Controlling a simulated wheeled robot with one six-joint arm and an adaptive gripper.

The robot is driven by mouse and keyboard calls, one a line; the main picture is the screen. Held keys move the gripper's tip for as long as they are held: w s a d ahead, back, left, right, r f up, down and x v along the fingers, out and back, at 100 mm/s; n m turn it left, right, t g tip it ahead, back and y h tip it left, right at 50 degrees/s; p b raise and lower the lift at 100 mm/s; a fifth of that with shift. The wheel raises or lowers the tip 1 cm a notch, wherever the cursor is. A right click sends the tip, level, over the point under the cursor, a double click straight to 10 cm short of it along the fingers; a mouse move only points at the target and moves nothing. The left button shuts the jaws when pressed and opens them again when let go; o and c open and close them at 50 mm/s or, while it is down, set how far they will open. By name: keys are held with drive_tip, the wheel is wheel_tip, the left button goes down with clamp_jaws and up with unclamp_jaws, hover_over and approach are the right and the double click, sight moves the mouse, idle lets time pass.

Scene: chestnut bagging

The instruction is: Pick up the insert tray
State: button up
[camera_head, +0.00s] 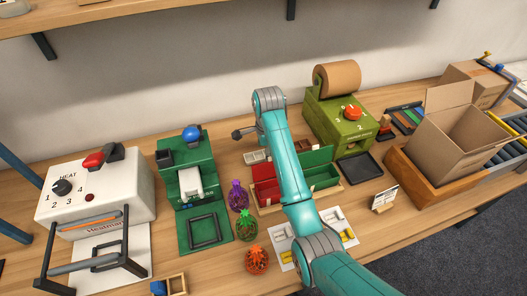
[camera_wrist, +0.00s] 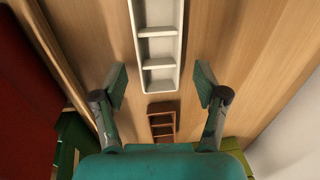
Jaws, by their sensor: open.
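A white insert tray (camera_wrist: 160,45) with several compartments lies on the wooden table in the wrist view, its far end cut off by the frame. It also shows in the head view (camera_head: 256,157), left of my arm. A smaller brown divided tray (camera_wrist: 162,122) lies nearer my palm; it shows in the head view too (camera_head: 303,145). My gripper (camera_wrist: 160,86) is open and empty, one finger to each side of the white tray's near end, with gaps on both sides. Its height above the table is hard to tell. In the head view my arm hides most of the gripper.
A wooden holder with a red bin (camera_head: 265,192) and a green bin (camera_head: 322,178) stands just in front of the trays. A green machine with a paper roll (camera_head: 337,77) is to the right. Another green machine (camera_head: 187,170) is to the left. The wall is close behind.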

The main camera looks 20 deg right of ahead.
drive_tip(key=shift+a+f, duration=0.1)
drive_tip(key=shift+f, duration=0.35)
drive_tip(key=c, duration=0.9)
drive_tip(key=shift+r, duration=0.15)
